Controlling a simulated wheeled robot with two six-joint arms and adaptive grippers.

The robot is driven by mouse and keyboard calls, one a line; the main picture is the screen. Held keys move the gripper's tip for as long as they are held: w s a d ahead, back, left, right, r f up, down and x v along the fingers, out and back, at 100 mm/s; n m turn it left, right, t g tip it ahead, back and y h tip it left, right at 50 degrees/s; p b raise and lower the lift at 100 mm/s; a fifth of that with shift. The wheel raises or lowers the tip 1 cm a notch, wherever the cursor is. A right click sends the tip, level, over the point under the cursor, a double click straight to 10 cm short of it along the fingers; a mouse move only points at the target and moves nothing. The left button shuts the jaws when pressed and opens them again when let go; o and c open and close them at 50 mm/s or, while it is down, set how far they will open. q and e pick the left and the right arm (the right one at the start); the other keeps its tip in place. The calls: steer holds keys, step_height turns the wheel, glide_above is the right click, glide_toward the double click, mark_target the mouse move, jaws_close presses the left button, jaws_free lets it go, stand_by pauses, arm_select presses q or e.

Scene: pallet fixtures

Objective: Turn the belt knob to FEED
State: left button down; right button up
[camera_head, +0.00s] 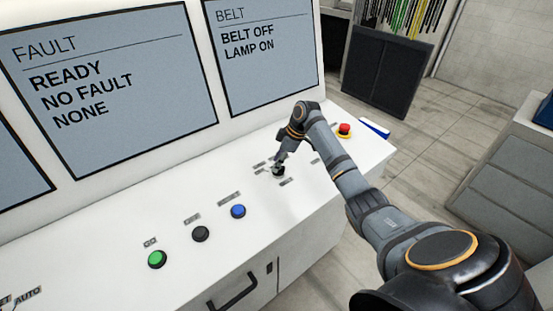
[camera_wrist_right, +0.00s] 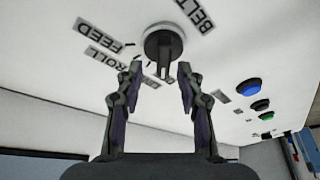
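In the head view the knob (camera_head: 278,171) is small and partly covered by my right gripper (camera_head: 280,160). In the right wrist view my right gripper (camera_wrist_right: 160,78) is open, its two fingertips apart on either side just short of the knob, with no clear contact. The belt screen (camera_head: 262,50) reads BELT OFF, LAMP ON. My left gripper is out of view.
Green (camera_head: 157,259), black (camera_head: 200,234) and blue (camera_head: 238,211) buttons line the console front, left of the knob. The fault screen (camera_head: 110,85) reads READY, NO FAULT, NONE and rises behind.

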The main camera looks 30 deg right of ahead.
steer(key=shift+a+f, duration=0.1)
steer(key=shift+f, duration=0.25)
steer(key=shift+s+f, duration=0.1)
steer(key=shift+c, duration=1.6)
steer(key=c, duration=0.5)
jaws_close()
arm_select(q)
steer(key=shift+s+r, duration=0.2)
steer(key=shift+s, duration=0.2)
